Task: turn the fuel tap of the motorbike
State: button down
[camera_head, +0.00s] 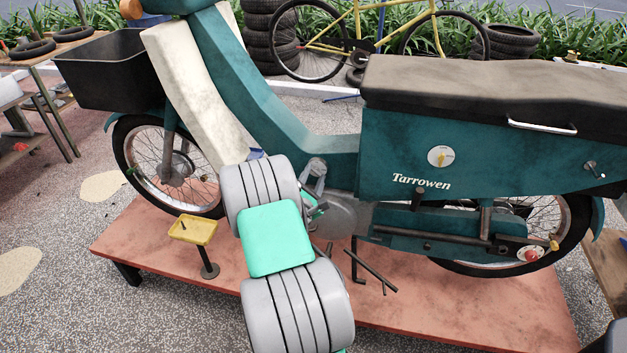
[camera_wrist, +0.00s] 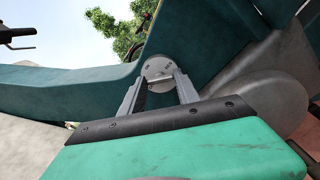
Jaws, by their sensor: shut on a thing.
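The teal motorbike (camera_head: 410,150) stands side-on on a red platform. A round grey fuel tap (camera_wrist: 158,69) with a small cross bar sits low on its teal body, in front of the grey engine cover. In the head view the tap (camera_head: 315,165) is small and partly hidden by my gripper. My gripper (camera_wrist: 160,80) has its two grey fingers on either side of the tap's bar and is shut on it. In the head view my gripper (camera_head: 315,180) reaches in at the engine. The exact finger contact is hard to see.
A white dial with a yellow pointer (camera_head: 440,156) is on the side panel above the name "Tarrowen". A small yellow tray on a stand (camera_head: 194,230) is left of my arm. Black rods (camera_head: 370,265) lie on the red platform (camera_head: 470,318). A black basket (camera_head: 105,70) is at the left.

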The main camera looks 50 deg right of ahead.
jog(key=m+b, duration=0.7)
jog(key=m, duration=0.1)
jog(key=m+b, duration=0.7)
jog(key=m, duration=0.2)
jog(key=m+b, duration=0.8)
jog(key=shift+f+m, duration=0.3)
jog(key=shift+f, duration=0.05)
jog(key=shift+r+m+b, duration=0.1)
jog(key=shift+m+b, duration=0.5)
jog(key=shift+b, duration=0.1)
jog(key=shift+r, duration=0.1)
jog(key=c, duration=0.9)
grip_release()
jog(key=shift+r, duration=0.1)
